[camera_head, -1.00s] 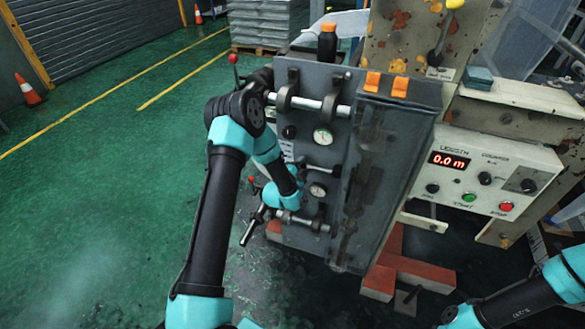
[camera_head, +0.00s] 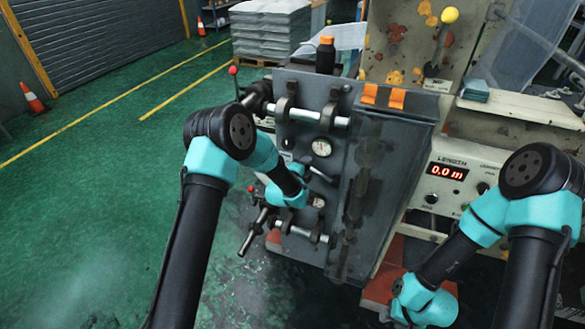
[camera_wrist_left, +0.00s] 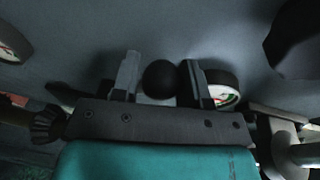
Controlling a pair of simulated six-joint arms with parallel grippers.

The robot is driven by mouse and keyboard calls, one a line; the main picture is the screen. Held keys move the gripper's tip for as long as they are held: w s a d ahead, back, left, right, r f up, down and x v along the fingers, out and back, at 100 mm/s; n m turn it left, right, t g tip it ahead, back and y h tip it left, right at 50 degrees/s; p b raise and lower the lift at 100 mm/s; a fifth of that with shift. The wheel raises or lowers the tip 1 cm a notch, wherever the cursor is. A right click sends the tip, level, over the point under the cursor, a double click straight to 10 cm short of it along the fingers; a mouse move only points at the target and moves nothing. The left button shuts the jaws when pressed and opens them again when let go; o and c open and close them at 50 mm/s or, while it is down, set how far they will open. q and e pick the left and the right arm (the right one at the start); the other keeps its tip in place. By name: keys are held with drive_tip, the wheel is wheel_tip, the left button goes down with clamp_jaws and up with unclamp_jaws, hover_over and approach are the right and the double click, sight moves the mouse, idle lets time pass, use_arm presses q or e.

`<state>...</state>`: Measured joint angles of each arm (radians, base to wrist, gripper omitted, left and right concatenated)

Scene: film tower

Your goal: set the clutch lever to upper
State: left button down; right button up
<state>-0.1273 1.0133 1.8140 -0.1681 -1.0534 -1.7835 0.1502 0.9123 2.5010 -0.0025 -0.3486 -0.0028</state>
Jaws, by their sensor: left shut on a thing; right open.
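A short silver lever (camera_head: 321,174) sticks out of the grey machine panel (camera_head: 342,120) between two gauges in the head view. It looks like the clutch lever, though no label is readable. My left gripper (camera_head: 303,180) is at its outer end, with the fingertips mostly hidden behind my wrist. In the left wrist view, a black ball knob (camera_wrist_left: 159,79) sits between the two fingers of my left gripper (camera_wrist_left: 160,82), which are shut on it. My right arm reaches in at lower right, its wrist beside the machine. The right gripper's fingers are hidden.
The upper gauge (camera_head: 321,147) and lower gauge (camera_head: 318,201) flank the lever. Silver bars (camera_head: 312,116) cross the panel. A yellow-knobbed lever (camera_head: 449,15) stands on the upper right frame. Green floor at left is open.

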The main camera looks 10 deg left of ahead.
use_arm(q)
drive_tip(key=shift+d+r, duration=0.2)
drive_tip(key=c, duration=0.7)
unclamp_jaws()
drive_tip(key=shift+o, duration=0.2)
drive_tip(key=shift+s+a, duration=0.2)
drive_tip(key=shift+s, duration=0.2)
drive_tip(key=v, duration=1.6)
drive_tip(key=shift+s, duration=0.3)
drive_tip(key=shift+a+f, duration=0.1)
